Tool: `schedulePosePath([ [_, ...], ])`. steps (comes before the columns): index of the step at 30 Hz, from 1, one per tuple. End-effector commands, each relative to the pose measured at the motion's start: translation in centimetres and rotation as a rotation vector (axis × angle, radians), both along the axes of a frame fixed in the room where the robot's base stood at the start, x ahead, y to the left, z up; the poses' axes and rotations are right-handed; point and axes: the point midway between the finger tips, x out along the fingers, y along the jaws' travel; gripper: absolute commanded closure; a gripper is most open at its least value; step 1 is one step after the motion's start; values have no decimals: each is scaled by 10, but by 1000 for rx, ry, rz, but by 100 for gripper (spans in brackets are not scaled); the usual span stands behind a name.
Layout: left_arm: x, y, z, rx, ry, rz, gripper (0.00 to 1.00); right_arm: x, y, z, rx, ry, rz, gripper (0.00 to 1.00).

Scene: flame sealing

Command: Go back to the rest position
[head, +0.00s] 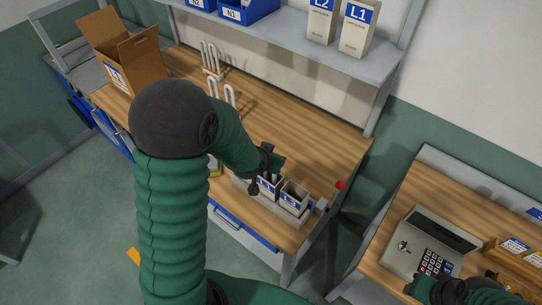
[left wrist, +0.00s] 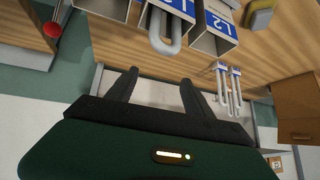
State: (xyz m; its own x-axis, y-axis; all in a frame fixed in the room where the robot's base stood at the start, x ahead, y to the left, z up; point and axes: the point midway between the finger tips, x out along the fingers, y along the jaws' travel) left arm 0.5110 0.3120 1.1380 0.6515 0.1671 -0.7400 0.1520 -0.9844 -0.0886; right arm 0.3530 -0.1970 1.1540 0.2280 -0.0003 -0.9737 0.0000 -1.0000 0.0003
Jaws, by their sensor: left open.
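My left gripper (head: 260,170) is at the small open-topped bins near the front of the wooden bench. In the left wrist view its two fingers (left wrist: 158,85) are apart with nothing between them. A labelled bin (head: 293,197) stands just right of it. The wrist view shows a bin labelled L2 (left wrist: 213,32) and an adjoining one with a pale U-shaped tube (left wrist: 166,40) sticking out. My right gripper (head: 470,291) is at the lower right, by the keypad device (head: 430,248); its fingers cannot be made out.
Pale U-shaped tubes (head: 214,90) stand farther back on the bench, also visible in the wrist view (left wrist: 228,90). An open cardboard box (head: 132,58) is at the back left. A red knob (head: 340,185) is at the right. A shelf (head: 290,45) overhangs the back; the bench middle is clear.

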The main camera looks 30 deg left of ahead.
Motion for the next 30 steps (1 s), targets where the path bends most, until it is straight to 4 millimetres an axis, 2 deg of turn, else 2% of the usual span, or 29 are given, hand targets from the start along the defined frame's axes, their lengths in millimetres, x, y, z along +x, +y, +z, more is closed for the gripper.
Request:
schedulePosePath([
  [1,0,0,7,0,0,0,40,0,0,6,0,0,0,64],
  [5,0,0,12,0,0,0,40,0,0,10,0,0,0,64],
  [17,0,0,10,-1,1,-1,40,0,0,8,0,0,0,64],
  [19,-6,-9,-1,-12,24,-12,40,0,0,-3,0,0,0,64],
  [22,-34,-43,-34,-51,125,-54,40,0,0,-41,0,0,0,64],
  [25,-82,-81,-69,-94,275,-98,40,0,0,-80,0,1,0,64],
  [27,-116,-99,-84,-112,370,-116,40,-1,0,-98,0,1,0,64],
  [30,-149,-113,-92,-122,463,-128,40,0,0,-109,0,1,0,64],
])
